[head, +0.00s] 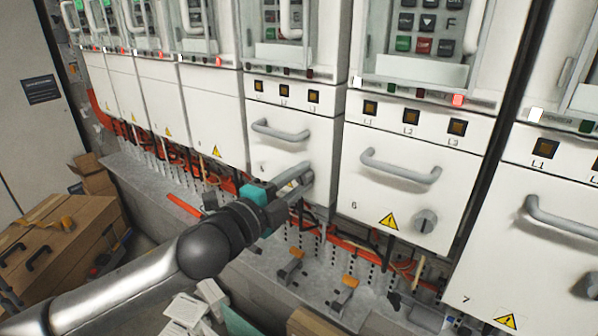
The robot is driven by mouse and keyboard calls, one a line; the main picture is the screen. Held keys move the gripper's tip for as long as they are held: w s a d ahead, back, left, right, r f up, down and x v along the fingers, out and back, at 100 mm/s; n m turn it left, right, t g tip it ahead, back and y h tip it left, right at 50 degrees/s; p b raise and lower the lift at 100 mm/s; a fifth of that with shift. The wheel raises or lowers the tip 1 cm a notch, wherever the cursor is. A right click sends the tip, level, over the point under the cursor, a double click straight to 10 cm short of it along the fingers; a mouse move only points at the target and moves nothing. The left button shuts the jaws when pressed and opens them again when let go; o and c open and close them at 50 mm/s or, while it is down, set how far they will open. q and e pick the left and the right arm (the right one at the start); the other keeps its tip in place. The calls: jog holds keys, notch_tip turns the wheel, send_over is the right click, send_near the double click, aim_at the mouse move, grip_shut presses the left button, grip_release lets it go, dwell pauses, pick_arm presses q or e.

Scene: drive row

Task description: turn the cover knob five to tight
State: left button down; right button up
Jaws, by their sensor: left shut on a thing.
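The cover of drive five (262,148) is a white panel with a grey bar handle (280,131), left of the cover marked 6. My left gripper (302,180) comes in from the lower left and is shut at the lower right of this cover, where the knob sits. The jaws hide most or all of knob five, so its angle cannot be read. My right gripper is not in view.
Cover 6 (372,205) has its own knob (425,221) and handle (400,167). Cover 7 (500,262) stands at the right. Orange cables (345,240) run below the covers above a grey ledge.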

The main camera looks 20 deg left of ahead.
pick_arm(q)
jog(key=shift+r+m+p, duration=0.1)
jog(key=shift+m+p, duration=0.55)
jog(key=shift+m, duration=0.95)
jog(key=c, duration=0.5)
grip_release()
jog(key=shift+c, duration=0.2)
jog(key=shift+s+a+f, duration=0.25)
jog(key=shift+s, duration=0.35)
jog(key=v, duration=1.4)
jog(key=shift+r, duration=0.2)
